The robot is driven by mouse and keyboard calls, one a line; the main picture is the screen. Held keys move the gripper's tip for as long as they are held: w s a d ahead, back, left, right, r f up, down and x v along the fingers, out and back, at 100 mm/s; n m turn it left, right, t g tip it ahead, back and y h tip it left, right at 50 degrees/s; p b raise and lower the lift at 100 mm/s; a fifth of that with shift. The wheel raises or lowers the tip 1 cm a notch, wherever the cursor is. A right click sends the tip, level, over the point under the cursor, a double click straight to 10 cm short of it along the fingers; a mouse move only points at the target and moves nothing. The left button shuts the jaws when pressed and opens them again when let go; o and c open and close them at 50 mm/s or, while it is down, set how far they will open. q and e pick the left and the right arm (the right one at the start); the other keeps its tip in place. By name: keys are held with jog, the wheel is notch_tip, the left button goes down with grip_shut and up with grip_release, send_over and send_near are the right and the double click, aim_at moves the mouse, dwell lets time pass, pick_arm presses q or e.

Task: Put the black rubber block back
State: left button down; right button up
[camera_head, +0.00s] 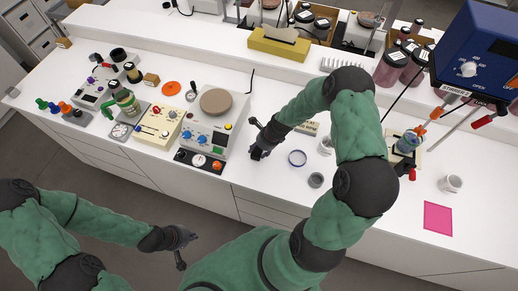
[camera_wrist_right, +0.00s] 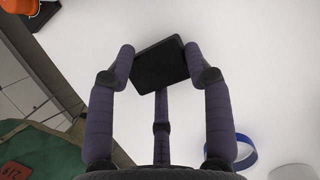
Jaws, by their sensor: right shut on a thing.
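The black rubber block (camera_wrist_right: 160,65) is a flat dark piece pinched between the fingertips of my right gripper (camera_wrist_right: 165,70) in the right wrist view. It is tilted, with the white counter behind it. In the head view my right gripper (camera_head: 257,138) is over the front part of the counter, right of the control boxes; the block cannot be made out clearly against the dark fingers there. My left gripper (camera_head: 184,248) is empty, with its fingers apart, in front of the counter and over the floor. I cannot tell which spot the block came from.
A pink sheet (camera_head: 438,219) lies far right. The counter's front edge is close by.

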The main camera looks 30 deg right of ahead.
jog(key=o, duration=1.1)
jog(key=shift+d+r, duration=0.1)
jog(key=shift+r, duration=0.2)
jog(key=p+v, duration=0.1)
jog(key=v, duration=1)
jog(key=shift+r, duration=0.25)
jog(key=shift+s, duration=0.15)
